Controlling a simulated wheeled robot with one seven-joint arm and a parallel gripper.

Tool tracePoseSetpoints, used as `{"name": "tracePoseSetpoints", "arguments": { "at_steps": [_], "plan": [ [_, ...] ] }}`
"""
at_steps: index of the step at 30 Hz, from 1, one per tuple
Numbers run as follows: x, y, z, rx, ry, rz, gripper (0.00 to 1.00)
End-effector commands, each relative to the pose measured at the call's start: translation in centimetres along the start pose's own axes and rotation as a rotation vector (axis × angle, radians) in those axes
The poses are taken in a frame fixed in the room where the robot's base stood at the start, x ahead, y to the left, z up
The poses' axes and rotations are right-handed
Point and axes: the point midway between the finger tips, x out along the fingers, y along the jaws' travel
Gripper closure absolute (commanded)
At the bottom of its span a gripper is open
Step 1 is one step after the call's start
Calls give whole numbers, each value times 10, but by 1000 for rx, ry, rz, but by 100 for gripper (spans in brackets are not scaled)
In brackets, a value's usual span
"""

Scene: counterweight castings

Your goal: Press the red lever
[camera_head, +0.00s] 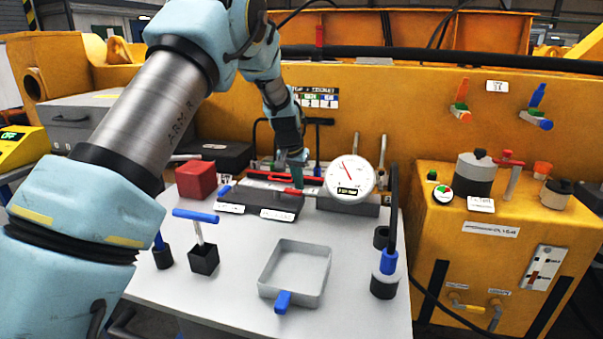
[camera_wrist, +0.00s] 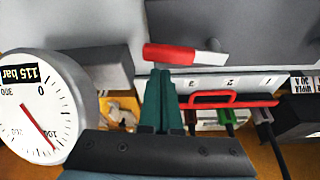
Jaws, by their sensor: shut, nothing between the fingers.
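A red lever (camera_head: 293,191) with a pale end lies on the grey block (camera_head: 258,198) on the table. In the wrist view the red lever (camera_wrist: 170,54) lies crosswise just beyond my fingertips. My gripper (camera_head: 299,183) points down at the lever from behind the block's front edge. Its dark green fingers (camera_wrist: 164,75) are shut together with nothing between them. The tips overlap the lever's near edge in the wrist view; I cannot tell whether they touch it.
A round gauge (camera_head: 351,178), reading 115 bar in the wrist view (camera_wrist: 38,110), stands beside my gripper. A red bar handle (camera_wrist: 230,100) is close by. A red cube (camera_head: 196,180), blue-handled lever (camera_head: 196,217) and grey tray (camera_head: 295,272) are on the table.

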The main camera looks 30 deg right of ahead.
Motion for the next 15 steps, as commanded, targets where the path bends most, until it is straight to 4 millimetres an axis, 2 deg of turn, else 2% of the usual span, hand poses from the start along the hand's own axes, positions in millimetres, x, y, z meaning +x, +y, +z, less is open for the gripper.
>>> {"name": "tracePoseSetpoints", "arguments": {
  "at_steps": [4,15],
  "plan": [
    [-3,0,6,0,0,0,100],
    [-3,0,7,1,1,0,100]
  ]
}}
